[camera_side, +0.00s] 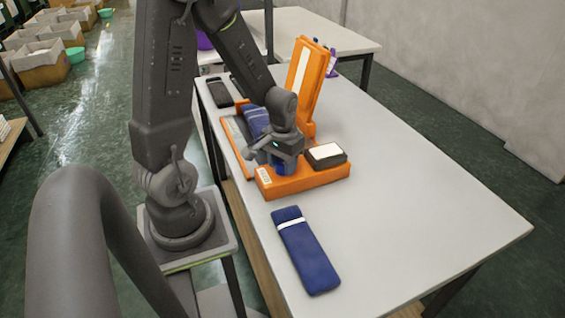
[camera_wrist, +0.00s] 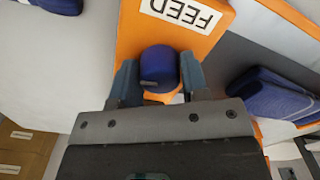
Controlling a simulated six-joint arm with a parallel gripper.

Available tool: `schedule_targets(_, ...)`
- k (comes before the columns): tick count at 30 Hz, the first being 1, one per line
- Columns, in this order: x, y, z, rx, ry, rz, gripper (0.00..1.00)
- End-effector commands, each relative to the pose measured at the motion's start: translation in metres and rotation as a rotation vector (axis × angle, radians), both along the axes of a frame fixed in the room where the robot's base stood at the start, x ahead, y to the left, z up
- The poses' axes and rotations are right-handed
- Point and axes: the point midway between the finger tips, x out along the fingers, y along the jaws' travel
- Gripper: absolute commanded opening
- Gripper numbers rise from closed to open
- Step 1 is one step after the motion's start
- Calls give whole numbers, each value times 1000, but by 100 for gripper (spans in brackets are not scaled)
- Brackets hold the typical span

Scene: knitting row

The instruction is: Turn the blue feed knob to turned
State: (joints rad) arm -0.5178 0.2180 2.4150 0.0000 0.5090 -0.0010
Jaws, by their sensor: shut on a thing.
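The blue feed knob (camera_wrist: 158,66) sits on the orange machine base, just below a white label reading FEED (camera_wrist: 182,12) in the wrist view. My gripper (camera_wrist: 158,80) has one finger on each side of the knob and is shut on it. In the side view my gripper (camera_side: 280,158) reaches down to the left end of the orange base (camera_side: 305,182), and the knob (camera_side: 279,169) is mostly hidden under it. How far the knob is turned cannot be told.
An orange upright panel (camera_side: 305,78) rises behind the base. A black box with a white top (camera_side: 326,153) sits on the base's right. A folded blue cloth with a white band (camera_side: 306,252) lies in front on the grey table (camera_side: 430,215). The table's right side is clear.

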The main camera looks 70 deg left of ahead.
Motion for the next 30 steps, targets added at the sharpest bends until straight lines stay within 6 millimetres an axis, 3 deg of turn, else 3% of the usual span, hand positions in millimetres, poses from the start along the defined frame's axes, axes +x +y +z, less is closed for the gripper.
schedule_targets(9,1,0,1,1,-2,-119,18)
schedule_targets(25,1,0,1,1,-3,-144,18)
schedule_targets(26,1,0,1,1,-3,-144,42)
schedule_targets(30,1,0,1,1,-2,-143,56)
